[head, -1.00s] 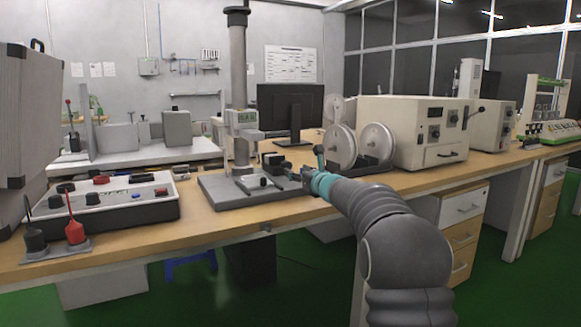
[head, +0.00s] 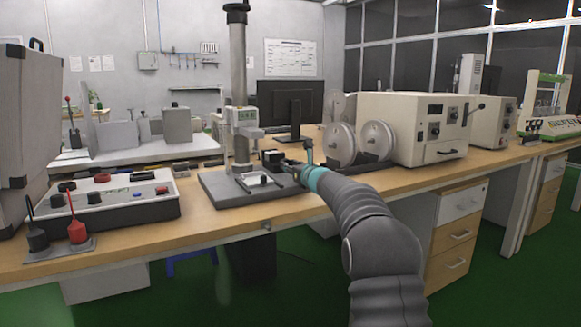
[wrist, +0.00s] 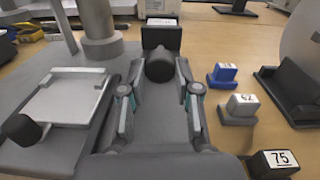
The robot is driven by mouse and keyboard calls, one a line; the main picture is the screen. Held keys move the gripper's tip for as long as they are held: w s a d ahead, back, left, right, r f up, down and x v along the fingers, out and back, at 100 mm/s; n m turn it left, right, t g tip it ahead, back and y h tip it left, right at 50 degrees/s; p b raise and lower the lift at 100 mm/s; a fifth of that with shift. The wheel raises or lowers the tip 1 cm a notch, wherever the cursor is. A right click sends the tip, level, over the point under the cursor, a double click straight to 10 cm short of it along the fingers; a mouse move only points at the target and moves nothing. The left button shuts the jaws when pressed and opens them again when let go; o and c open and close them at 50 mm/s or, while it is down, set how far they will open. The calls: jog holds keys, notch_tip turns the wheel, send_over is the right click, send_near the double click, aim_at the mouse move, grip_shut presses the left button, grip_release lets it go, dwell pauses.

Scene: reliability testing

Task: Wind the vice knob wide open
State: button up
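A black round knob (wrist: 159,68) sticks out toward me from a dark upright block (wrist: 161,36) in the wrist view. The block also shows in the head view (head: 271,157), at the right side of the test stand's grey base. My gripper (wrist: 160,76) has one finger on each side of the knob, with slim gaps between fingertips and knob, so it looks open around it. In the head view my gripper (head: 293,168) reaches the block from the right, and the knob is hidden there.
A pale clamp plate with rails (wrist: 68,96) and another black knob (wrist: 24,129) lie to the left. The stand column (wrist: 98,22) rises behind. Small numbered weights, blue (wrist: 224,73), white (wrist: 240,106) and black (wrist: 273,163), stand close on the right. Two reels (head: 376,143) are beyond.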

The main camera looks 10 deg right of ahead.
grip_shut()
jog(key=shift+b, duration=0.35)
jog(key=n+b, duration=0.3)
jog(key=n, duration=0.1)
jog(key=shift+f, duration=0.15)
jog(key=n+b, duration=0.4)
jog(key=n, duration=0.1)
jog(key=n+b, duration=0.1)
jog(key=n, duration=0.1)
jog(key=n+b, duration=0.1)
jog(key=n, duration=0.1)
jog(key=shift+r+n, duration=0.2)
jog(key=shift+n, duration=0.2)
jog(key=n, duration=0.5)
jog(key=shift+r, duration=0.1)
jog(key=shift+n, duration=0.4)
